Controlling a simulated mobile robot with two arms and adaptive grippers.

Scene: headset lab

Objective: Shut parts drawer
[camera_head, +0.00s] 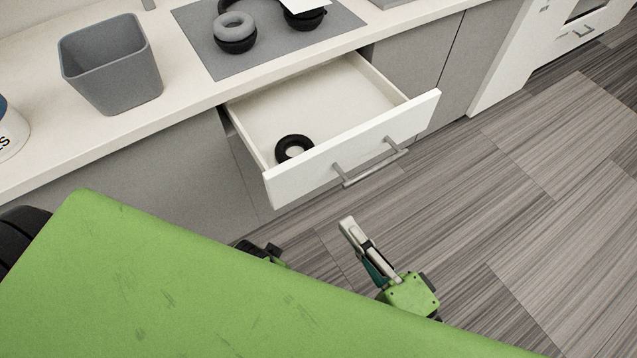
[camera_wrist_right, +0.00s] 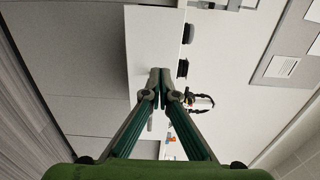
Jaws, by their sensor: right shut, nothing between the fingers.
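The parts drawer (camera_head: 352,148) stands pulled out of the grey cabinet under the counter, with its white front facing the floor side. A grey bar handle (camera_head: 370,170) is on the front. A black ring-shaped cushion (camera_head: 294,149) lies inside near the front left corner. My right gripper (camera_head: 347,222) is in front of the drawer, below the handle in the picture and apart from it. In the right wrist view its fingers (camera_wrist_right: 161,88) are together with nothing between them, before a white panel. I cannot make out my left gripper.
A grey bin (camera_head: 110,68) stands on the counter at the left. Headphones (camera_head: 235,32) lie on a grey mat (camera_head: 277,52) behind the drawer. The striped floor (camera_head: 520,220) right of the drawer is clear. My green body fills the lower left.

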